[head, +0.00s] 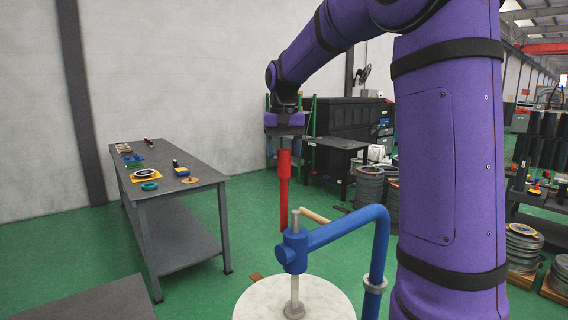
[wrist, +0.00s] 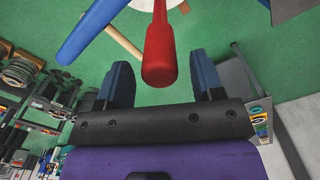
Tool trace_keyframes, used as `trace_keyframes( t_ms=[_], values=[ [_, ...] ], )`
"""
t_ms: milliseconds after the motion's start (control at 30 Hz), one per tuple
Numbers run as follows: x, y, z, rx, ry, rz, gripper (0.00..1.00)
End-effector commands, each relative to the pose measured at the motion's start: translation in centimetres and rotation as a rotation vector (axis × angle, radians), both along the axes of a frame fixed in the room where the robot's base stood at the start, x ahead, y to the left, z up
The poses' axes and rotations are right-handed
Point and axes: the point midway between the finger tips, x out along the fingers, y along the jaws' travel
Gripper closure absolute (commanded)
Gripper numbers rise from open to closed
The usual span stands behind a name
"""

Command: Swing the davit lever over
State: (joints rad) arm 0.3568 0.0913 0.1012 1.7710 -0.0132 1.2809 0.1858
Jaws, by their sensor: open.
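The red lever handle (head: 283,185) stands upright beside the blue davit (head: 345,229), whose hub sits on a grey spindle (head: 295,285). In the wrist view the thick end of the red handle (wrist: 160,55) shows between my fingers, with gaps on both sides. The blue davit arm (wrist: 90,32) also shows there at upper left. My gripper (head: 285,132) is above the handle's top end, pointing down. In the wrist view my gripper (wrist: 160,80) is open, and I see no finger touching the handle. Whether the handle's end lies fully between the fingertips I cannot tell.
A pale wooden rod (head: 314,215) sticks out behind the hub. A round white plate (head: 260,300) lies below the spindle. A grey workbench (head: 185,188) with small parts stands at left. Shelves and reels (head: 523,245) stand at right.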

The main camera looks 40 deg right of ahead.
Motion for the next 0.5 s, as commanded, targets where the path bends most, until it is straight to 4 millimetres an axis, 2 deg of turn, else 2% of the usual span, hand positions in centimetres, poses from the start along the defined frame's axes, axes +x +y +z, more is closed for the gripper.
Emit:
trace_keyframes(
  t_ms=[33, 200, 500],
  values=[
    [-0.1, 0.0, -0.9, 0.001, 0.004, 0.0, 0.39],
    [0.0, 0.0, -2.7, 0.0, 0.001, 0.0, 0.39],
    [0.0, 0.0, -3.5, 0.0, -0.001, 0.001, 0.39]
  ],
)
